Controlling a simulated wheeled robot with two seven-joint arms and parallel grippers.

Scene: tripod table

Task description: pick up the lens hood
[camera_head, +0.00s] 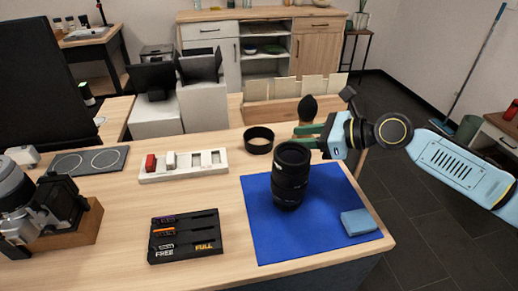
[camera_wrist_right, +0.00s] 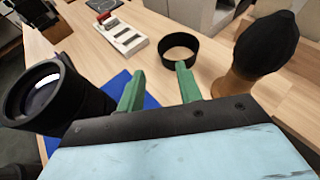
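The lens hood (camera_head: 259,141) is a short black open ring lying on the wooden table, behind the blue mat. In the right wrist view the hood (camera_wrist_right: 180,48) is ahead of my right gripper (camera_wrist_right: 160,72), with the right-hand green fingertip overlapping its near rim in the picture. I cannot tell whether they touch. In the head view the right gripper (camera_head: 302,136) is to the right of the hood, its green fingers pointing left, apart and empty. The left gripper is not in view.
A tall black lens (camera_head: 291,170) stands on the blue mat (camera_head: 265,235), close to the right gripper. A black brush-like thing on a wooden base (camera_wrist_right: 264,45) stands right of the hood. A white tray (camera_head: 190,178) is to the left, and a black card holder (camera_head: 186,243) nearer.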

